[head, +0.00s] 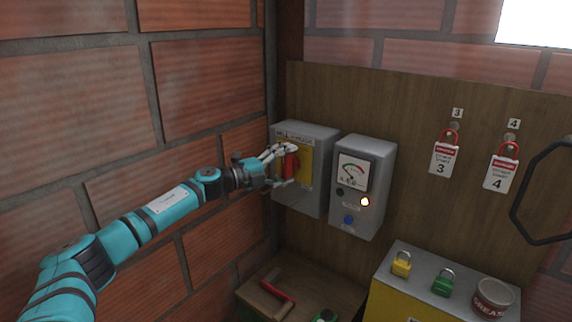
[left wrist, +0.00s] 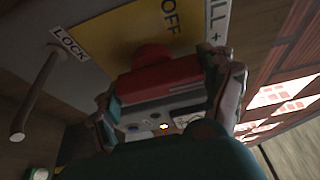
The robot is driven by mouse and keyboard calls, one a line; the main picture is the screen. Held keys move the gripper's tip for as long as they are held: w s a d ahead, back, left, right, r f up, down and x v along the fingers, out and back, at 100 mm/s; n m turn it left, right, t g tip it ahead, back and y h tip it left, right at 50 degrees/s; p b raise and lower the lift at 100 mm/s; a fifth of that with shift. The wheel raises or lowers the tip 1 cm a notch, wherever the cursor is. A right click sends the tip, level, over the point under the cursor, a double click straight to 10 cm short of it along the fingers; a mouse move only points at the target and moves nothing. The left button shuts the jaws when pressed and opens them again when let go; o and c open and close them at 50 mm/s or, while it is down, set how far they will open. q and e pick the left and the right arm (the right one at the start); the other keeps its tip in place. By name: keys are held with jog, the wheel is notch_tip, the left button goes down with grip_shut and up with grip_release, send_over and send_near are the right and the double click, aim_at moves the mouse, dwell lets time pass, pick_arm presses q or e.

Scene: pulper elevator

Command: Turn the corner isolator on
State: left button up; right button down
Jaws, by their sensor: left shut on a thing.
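The corner isolator (head: 320,175) is a grey box with a yellow plate and a red handle (head: 291,166), mounted on the wooden board by the brick corner. My left gripper (head: 286,166) reaches it from the left and is shut on the red handle. In the left wrist view the handle (left wrist: 160,78) lies between the two fingers (left wrist: 170,92). The yellow plate (left wrist: 115,35) shows the word OFF beside the handle. A LOCK label (left wrist: 68,43) is at the plate's edge. The fingers partly hide the handle. My right gripper is not in view.
A grey meter box (head: 362,190) with a lit lamp stands just right of the isolator. Two red lockout tags (head: 445,155) hang further right. Padlocks (head: 401,264) and a tub (head: 493,297) sit on a box below. A red-handled tool (head: 278,291) lies lower left.

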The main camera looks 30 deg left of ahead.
pick_arm(q)
jog(key=o, duration=1)
jog(key=shift+o, duration=0.3)
jog(key=shift+s+a+f, duration=0.15)
jog(key=shift+s+a, duration=0.1)
jog(key=shift+s, duration=0.15)
jog(key=v, duration=0.6)
jog(key=shift+s, duration=0.25)
jog(key=shift+a, duration=0.1)
jog(key=shift+s, duration=0.1)
